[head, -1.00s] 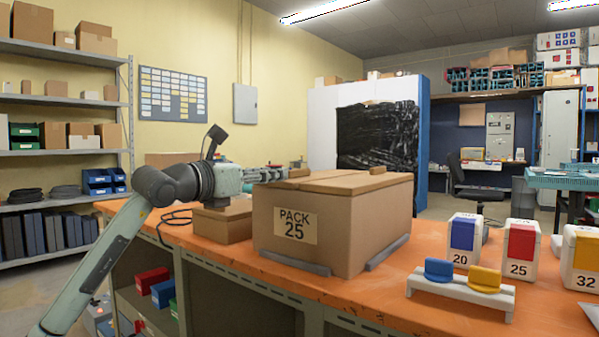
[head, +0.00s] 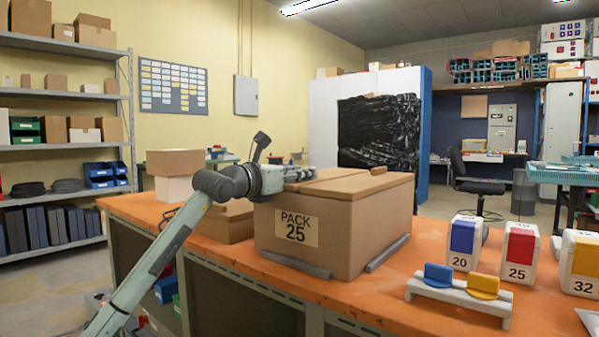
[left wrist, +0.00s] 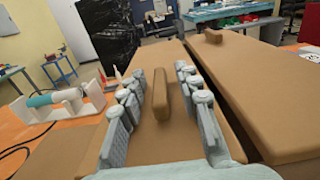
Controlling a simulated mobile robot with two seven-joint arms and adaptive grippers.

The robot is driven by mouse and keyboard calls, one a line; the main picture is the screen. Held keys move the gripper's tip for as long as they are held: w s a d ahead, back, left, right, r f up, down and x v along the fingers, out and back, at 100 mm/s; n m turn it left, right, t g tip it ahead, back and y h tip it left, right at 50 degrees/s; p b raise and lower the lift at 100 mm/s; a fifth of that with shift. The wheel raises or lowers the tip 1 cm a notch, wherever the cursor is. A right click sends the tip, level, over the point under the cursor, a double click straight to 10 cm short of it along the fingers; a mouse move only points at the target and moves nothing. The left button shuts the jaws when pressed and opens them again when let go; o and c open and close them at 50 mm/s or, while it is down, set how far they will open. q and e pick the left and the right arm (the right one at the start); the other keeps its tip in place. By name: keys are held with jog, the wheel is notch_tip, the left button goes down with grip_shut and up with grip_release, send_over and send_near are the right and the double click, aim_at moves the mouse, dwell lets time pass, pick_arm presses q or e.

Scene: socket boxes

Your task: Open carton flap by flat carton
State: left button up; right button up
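A brown carton labelled PACK 25 (head: 340,235) stands on the orange workbench. Its top has two flaps with a dark gap between them, and each flap carries a raised brown tab. The right flap's tab (head: 378,170) is clear, and it also shows in the left wrist view (left wrist: 214,36). My left gripper (head: 302,174) is low over the left flap. In the left wrist view its fingers (left wrist: 158,84) are open on either side of the left flap's tab (left wrist: 161,95), with space on both sides. In the head view the gripper hides this tab. My right gripper is not in view.
Grey corner strips (head: 295,264) lie along the carton's base. Smaller cartons (head: 228,222) stand behind my left arm. Boxes numbered 20, 25 and 32 (head: 520,250) and a stand with blue and yellow knobs (head: 460,290) are to the right. Bench in front of the knob stand is clear.

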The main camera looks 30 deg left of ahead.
pick_arm(q)
grip_shut()
dwell(0.3)
